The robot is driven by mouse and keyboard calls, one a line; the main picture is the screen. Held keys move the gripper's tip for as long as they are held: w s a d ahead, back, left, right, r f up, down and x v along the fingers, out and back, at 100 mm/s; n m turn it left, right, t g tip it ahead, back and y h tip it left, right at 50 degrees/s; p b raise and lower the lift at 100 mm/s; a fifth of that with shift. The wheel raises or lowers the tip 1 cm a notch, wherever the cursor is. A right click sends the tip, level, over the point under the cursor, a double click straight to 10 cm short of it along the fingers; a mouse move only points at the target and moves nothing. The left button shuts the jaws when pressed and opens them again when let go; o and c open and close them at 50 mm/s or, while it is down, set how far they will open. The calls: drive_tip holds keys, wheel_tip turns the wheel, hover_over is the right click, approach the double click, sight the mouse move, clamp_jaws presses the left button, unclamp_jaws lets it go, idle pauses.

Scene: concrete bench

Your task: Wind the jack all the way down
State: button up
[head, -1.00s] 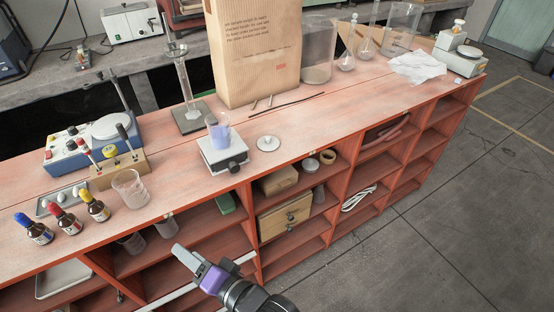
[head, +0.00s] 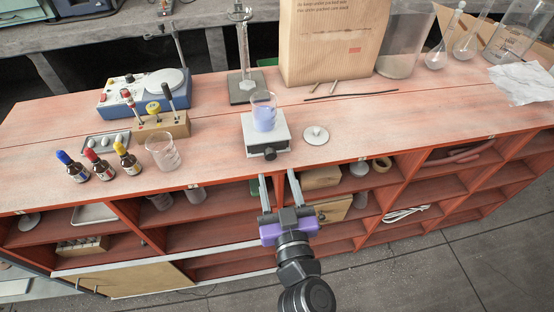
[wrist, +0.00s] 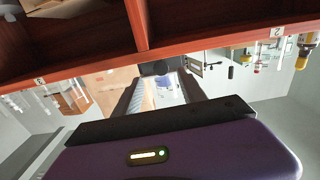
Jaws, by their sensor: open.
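The jack (head: 255,143) is a small grey-white lab jack on the red bench top, near the front edge. Its dark round knob (head: 270,153) faces the front. A glass beaker with blue-violet liquid (head: 264,116) stands upright on the jack's plate. My gripper (head: 278,178) is open and empty, in front of the bench edge and just short of the knob, fingers pointing toward the bench. In the wrist view the fingers (wrist: 158,90) are spread, with a dark round shape beyond them under the red wood; I cannot tell for sure whether it is the knob.
A round metal lid (head: 316,135) lies right of the jack. An empty beaker (head: 163,152), dropper bottles (head: 101,168) and a wooden block with levers (head: 163,126) stand left. A large paper bag (head: 332,45) is behind. Open shelves (head: 210,208) lie below the bench top.

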sight(271, 157)
drive_tip(key=shift+p+x, duration=0.55)
drive_tip(key=shift+x, duration=2.1)
drive_tip(key=shift+a, duration=0.1)
clamp_jaws()
